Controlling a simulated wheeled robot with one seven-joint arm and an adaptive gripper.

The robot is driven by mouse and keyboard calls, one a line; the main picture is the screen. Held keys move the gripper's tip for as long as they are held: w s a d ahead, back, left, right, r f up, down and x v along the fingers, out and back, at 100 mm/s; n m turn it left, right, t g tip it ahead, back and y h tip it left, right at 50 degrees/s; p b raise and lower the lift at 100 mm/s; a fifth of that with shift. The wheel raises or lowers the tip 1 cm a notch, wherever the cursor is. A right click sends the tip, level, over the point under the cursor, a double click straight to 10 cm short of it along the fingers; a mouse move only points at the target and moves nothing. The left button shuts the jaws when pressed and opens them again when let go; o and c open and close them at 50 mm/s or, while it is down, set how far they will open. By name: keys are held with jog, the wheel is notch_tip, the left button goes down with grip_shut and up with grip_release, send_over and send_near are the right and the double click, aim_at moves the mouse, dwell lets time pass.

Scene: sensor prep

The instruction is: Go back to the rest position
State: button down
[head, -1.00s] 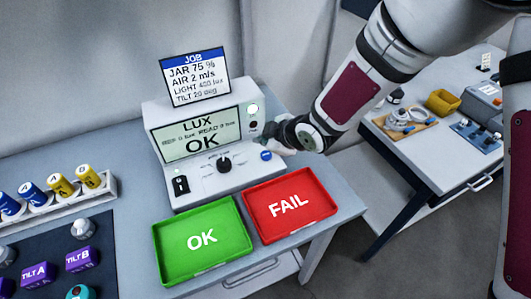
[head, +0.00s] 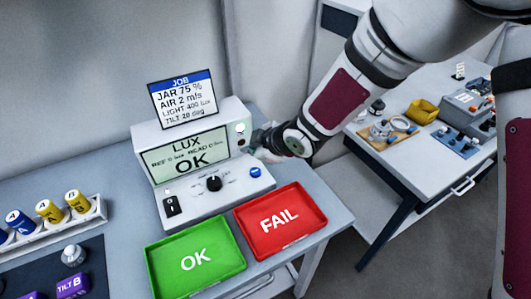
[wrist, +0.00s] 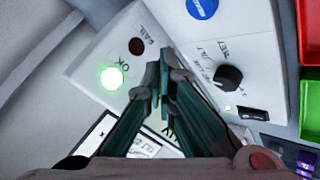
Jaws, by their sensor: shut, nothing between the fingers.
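My gripper (wrist: 160,85) is shut and empty in the wrist view, with its fingertips together over the white test console. In the head view my gripper (head: 262,142) is at the right side of the console (head: 225,190), partly hidden by my wrist. I cannot tell whether it touches the console. The console screen reads LUX and OK. Its green lamp (wrist: 111,77) by the OK label is lit, and the lamp (wrist: 137,46) by FAIL is dark. A black knob (wrist: 228,77) and a blue button (wrist: 202,8) are near the fingers.
A green OK tray (head: 170,262) and a red FAIL tray (head: 278,250) lie in front of the console. A job card (head: 182,98) stands on top. A rack (head: 30,238) of blue and yellow jars is at left. A second table (head: 420,165) holds parts at right.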

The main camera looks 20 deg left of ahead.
jog(key=d+r+m+t+h, duration=0.1)
jog(key=d+r+m+h, duration=0.15)
jog(key=d+r, duration=0.5)
jog(key=d+r+m+t+h, duration=0.15)
jog(key=d+r+m, duration=0.25)
jog(key=d, duration=0.7)
jog(key=d+r+m+h, duration=0.2)
jog(key=d+r+m, duration=0.25)
jog(key=d, duration=0.45)
jog(key=s+d+r+m+g+h, duration=0.1)
jog(key=s+d+m, duration=0.4)
jog(key=s, duration=0.5)
jog(key=s+d+r+m+g+h, duration=0.1)
jog(key=s+d+r+m, duration=0.3)
jog(key=s+d, duration=0.5)
jog(key=shift+s+d+r+m, duration=0.2)
jog(key=shift+s+m, duration=0.4)
jog(key=shift+s, duration=0.4)
jog(key=shift+a, duration=0.15)
